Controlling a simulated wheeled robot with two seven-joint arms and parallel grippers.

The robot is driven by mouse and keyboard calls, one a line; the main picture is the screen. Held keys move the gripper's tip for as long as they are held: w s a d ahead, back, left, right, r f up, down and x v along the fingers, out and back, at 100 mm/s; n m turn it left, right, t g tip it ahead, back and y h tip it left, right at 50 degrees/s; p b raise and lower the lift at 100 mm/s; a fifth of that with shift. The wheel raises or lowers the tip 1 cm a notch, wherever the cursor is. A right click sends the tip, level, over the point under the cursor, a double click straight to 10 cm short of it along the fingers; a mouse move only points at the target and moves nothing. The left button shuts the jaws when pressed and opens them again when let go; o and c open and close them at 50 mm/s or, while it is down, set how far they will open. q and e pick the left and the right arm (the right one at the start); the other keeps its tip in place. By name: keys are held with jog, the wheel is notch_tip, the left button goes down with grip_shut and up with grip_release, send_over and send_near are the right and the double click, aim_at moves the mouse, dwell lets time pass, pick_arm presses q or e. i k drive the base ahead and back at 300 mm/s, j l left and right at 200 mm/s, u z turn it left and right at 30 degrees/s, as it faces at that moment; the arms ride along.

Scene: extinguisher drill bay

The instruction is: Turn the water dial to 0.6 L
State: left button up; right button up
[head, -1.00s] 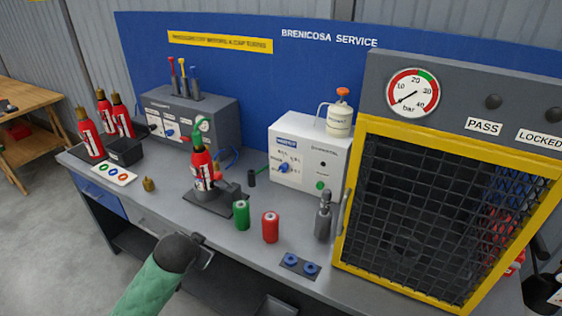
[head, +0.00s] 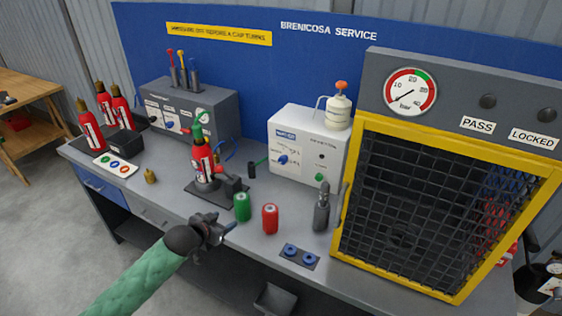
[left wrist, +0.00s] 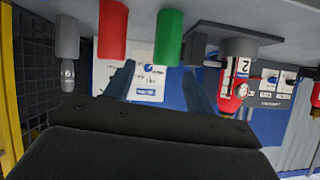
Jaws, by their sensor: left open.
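The white water unit (head: 322,150) stands at the back of the bench, with a blue dial (head: 283,159) on its front among small printed marks. The marks are too small to read. In the left wrist view, which is upside down, the white unit (left wrist: 146,92) and its blue dial (left wrist: 148,68) show between the fingers, at a distance. My left gripper (head: 229,229) is open and empty above the bench's front edge, in front of the green and red cylinders and well short of the dial. My right gripper is in neither view.
A green cylinder (head: 242,207) and a red cylinder (head: 270,219) stand between my left gripper and the white unit. A red extinguisher (head: 202,163) stands in a holder left of them. A grey nozzle-like tool (head: 322,212) and yellow-framed cage (head: 345,250) are to the right.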

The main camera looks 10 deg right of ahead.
aim_at(283, 159)
jog(key=i+l, duration=0.8)
jog(key=l, duration=0.1)
